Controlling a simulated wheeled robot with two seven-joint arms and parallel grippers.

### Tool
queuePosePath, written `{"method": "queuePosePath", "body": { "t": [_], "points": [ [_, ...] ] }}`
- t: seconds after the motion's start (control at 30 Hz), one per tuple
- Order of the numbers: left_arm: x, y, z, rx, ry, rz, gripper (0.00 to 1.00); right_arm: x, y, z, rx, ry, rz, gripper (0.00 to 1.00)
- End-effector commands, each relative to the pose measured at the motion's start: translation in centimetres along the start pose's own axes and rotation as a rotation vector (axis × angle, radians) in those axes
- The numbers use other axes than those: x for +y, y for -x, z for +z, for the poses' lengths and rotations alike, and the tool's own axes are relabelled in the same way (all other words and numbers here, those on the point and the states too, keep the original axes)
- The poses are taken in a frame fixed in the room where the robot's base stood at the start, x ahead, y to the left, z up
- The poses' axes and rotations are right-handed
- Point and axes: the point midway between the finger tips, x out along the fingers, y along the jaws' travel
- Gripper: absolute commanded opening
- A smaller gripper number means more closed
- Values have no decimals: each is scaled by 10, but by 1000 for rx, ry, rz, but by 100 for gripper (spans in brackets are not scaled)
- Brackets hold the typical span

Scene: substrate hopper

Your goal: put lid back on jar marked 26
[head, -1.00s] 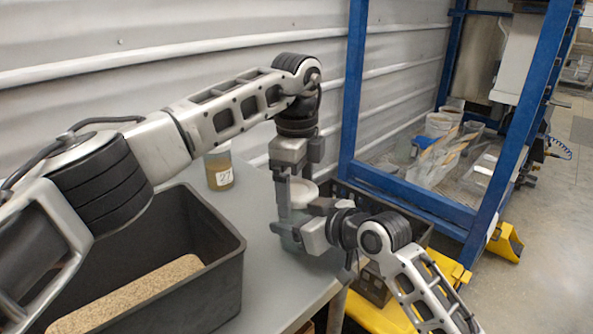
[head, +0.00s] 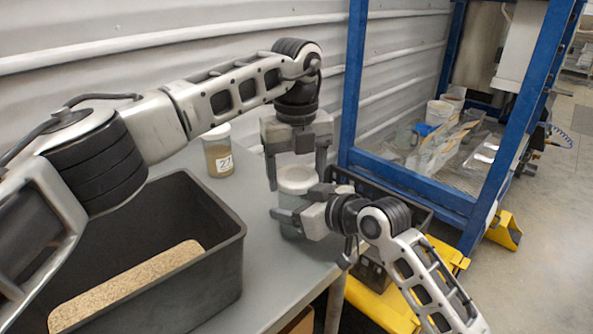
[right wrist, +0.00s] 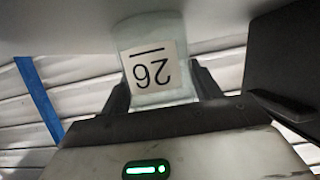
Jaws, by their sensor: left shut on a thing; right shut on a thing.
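The jar marked 26 (head: 291,230) stands at the right end of the grey table, upright, its top pale. Its label (right wrist: 150,68) shows upside down in the right wrist view. My right gripper (head: 295,202) is shut around the jar's side, with one finger on each side. My left gripper (head: 296,182) points down from above, shut on the pale round lid (head: 297,177), its fingers at opposite sides. The lid is at the jar's mouth; I cannot tell whether it is fully seated.
A second jar marked 27 (head: 218,158), with brownish contents, stands at the back by the wall. A black bin (head: 215,270) holding tan substrate is at the left. A dark crate (head: 415,208) and a blue frame (head: 352,80) are beyond the table's right edge.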

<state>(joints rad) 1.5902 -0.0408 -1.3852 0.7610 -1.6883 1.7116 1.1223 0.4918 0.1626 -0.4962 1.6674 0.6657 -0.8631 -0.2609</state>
Motion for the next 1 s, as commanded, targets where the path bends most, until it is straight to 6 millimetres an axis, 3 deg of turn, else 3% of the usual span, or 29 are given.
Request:
{"method": "queuePosePath", "body": {
  "t": [0.1, 0.2, 0.5, 0.53, 0.6, 1.0],
  "points": [
    [0, 0, 0, 0, -189, 1, 42, 0, 0, 1, -2, 0, 0, 0],
    [0, 0, 0, 0, -267, 1, 42, 0, 0, 1, -2, 0, 0, 0],
    [0, 0, 0, 0, -285, 0, 42, 0, 0, 1, -2, 0, 0, 0],
    [0, 0, 0, 0, -285, 0, 74, 0, 0, 1, -2, 0, 0, 0],
    [0, 0, 0, 0, -284, 0, 91, 0, 0, 1, -2, 0, 1, 0],
    [0, 7, 0, -2, -282, 0, 91, 0, 0, 1, -2, 0, 0, 0]
  ]
}}
